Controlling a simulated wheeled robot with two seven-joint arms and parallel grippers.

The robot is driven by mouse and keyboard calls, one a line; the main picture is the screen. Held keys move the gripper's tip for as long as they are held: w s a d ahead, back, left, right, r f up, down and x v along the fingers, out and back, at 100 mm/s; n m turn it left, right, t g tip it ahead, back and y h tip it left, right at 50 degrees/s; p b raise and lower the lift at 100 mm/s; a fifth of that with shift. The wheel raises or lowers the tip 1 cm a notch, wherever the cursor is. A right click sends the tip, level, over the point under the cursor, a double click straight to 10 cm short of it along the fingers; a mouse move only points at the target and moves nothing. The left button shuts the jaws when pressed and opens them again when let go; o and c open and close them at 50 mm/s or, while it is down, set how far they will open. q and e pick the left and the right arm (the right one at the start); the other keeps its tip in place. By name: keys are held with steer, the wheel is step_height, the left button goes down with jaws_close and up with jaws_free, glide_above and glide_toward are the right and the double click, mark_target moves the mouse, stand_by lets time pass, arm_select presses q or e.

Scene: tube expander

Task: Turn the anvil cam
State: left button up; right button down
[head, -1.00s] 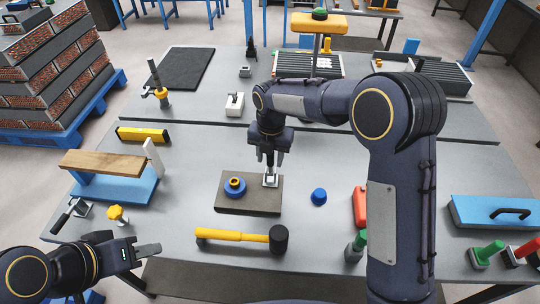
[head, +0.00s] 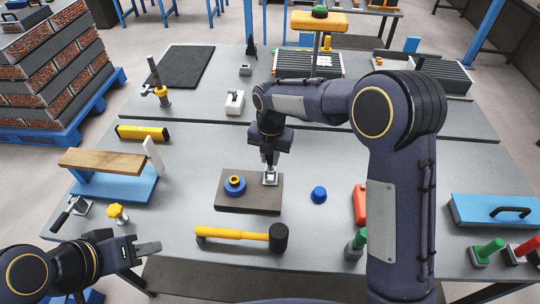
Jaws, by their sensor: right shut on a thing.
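A brown board (head: 250,204) lies on the grey table. On it sit a blue round piece with a yellow centre (head: 235,185) at the left and a small pale metal piece (head: 270,178) at the right. I cannot tell for sure which of these is the anvil cam. My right gripper (head: 270,168) points down over the pale piece and is shut on its top. The fingers hide part of it. My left gripper (head: 148,248) is at the front left edge, empty, with its fingers seen from the side.
A yellow-handled mallet (head: 240,235) lies in front of the board. A blue cap (head: 319,195) and a red block (head: 360,204) are to the right. A blue stand with a wooden plank (head: 102,162), a yellow knob (head: 117,213) and a yellow bar (head: 143,133) are left.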

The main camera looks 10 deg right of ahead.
steer(key=s+t+b, duration=0.1)
steer(key=t+b, duration=0.1)
steer(key=b, duration=0.3)
steer(key=s+f+t+h+b, duration=0.1)
steer(key=s+t+b, duration=0.1)
steer(key=b, duration=0.3)
steer(key=s+a+f+t+b, duration=0.1)
steer(key=t+b, duration=0.2)
steer(key=b, duration=0.2)
steer(key=shift+s+h, duration=0.2)
steer(key=shift+h, duration=0.1)
steer(key=c, duration=1.3)
jaws_free()
steer(key=v, duration=0.7)
steer(key=shift+s+r+p, duration=0.2)
steer(key=shift+r+p, duration=0.1)
steer(key=shift+p, duration=0.15)
